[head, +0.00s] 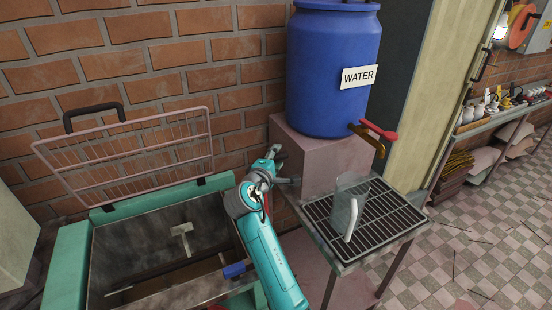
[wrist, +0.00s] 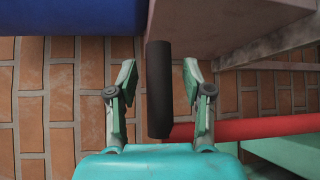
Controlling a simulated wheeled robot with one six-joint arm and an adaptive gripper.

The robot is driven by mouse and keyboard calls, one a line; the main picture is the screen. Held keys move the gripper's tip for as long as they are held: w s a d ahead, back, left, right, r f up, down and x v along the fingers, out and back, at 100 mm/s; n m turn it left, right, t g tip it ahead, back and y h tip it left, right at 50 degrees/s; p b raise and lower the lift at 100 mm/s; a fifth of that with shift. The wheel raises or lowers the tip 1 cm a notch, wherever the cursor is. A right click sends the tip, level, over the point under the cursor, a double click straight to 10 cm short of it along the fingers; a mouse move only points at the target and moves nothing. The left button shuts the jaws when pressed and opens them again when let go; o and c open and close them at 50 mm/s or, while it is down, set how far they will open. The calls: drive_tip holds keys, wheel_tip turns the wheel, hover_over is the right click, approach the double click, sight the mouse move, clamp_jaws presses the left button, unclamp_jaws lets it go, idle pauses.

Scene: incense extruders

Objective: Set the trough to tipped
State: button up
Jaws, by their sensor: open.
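The trough (head: 150,240) is a grey metal bin set in a teal frame, at the lower left of the head view. I cannot tell its tilt for certain. My gripper (head: 284,166) is open, right of the trough and beside the pinkish block. In the wrist view a black grip (wrist: 159,90) stands upright between the open fingers of my gripper (wrist: 160,80), with gaps on both sides. A red bar (wrist: 265,128) runs right from near the grip's lower end.
A wire lid (head: 130,155) stands raised behind the trough against the brick wall (head: 140,60). The blue water barrel (head: 325,70) sits on the pinkish block (head: 310,155). A clear jug (head: 346,205) stands on a grated stand (head: 375,235) at right.

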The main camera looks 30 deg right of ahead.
clamp_jaws()
drive_tip(key=shift+s, duration=0.2)
